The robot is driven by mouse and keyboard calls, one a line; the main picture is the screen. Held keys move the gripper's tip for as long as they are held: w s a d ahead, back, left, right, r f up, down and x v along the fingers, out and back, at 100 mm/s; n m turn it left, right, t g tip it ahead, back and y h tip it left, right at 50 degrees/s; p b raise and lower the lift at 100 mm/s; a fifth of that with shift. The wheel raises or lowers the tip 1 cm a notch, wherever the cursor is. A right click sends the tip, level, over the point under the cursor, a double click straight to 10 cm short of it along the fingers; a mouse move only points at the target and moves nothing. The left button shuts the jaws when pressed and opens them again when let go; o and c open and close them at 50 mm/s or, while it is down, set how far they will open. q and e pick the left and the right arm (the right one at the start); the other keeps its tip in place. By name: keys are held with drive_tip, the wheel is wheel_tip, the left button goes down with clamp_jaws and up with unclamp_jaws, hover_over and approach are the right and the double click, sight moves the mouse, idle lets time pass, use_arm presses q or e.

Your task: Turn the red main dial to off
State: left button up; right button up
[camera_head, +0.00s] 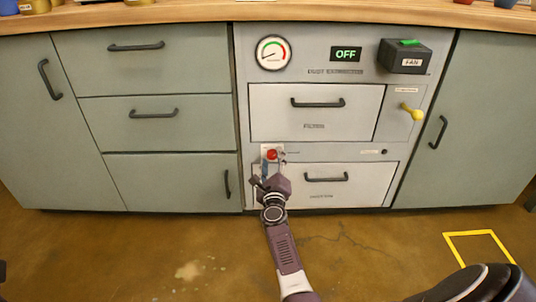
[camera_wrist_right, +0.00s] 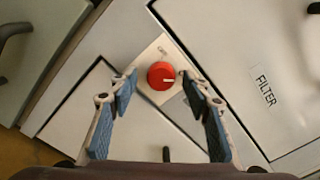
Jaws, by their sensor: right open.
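The red main dial (camera_head: 272,155) is a small round red knob on a pale square plate on the front of the grey unit, between the upper and lower drawers. My right gripper (camera_head: 270,175) is at the dial's plate, just below the knob in the head view. In the right wrist view its blue-padded fingers (camera_wrist_right: 156,85) are spread, one on each side of the dial, with gaps between. My left gripper is out of view.
The unit carries a green "OFF" display (camera_head: 346,54), a round gauge (camera_head: 273,53), a black FAN box (camera_head: 405,57) with a green switch and a yellow lever (camera_head: 412,112). Drawer handles (camera_head: 326,177) stick out nearby. The brown floor (camera_head: 150,250) in front is mostly clear.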

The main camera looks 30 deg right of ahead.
drive_tip(key=shift+w+d, duration=0.1)
drive_tip(key=shift+w, duration=0.1)
drive_tip(key=shift+s+r, duration=0.1)
drive_tip(key=shift+c, duration=1)
drive_tip(key=c, duration=1)
drive_tip(key=shift+o, duration=0.2)
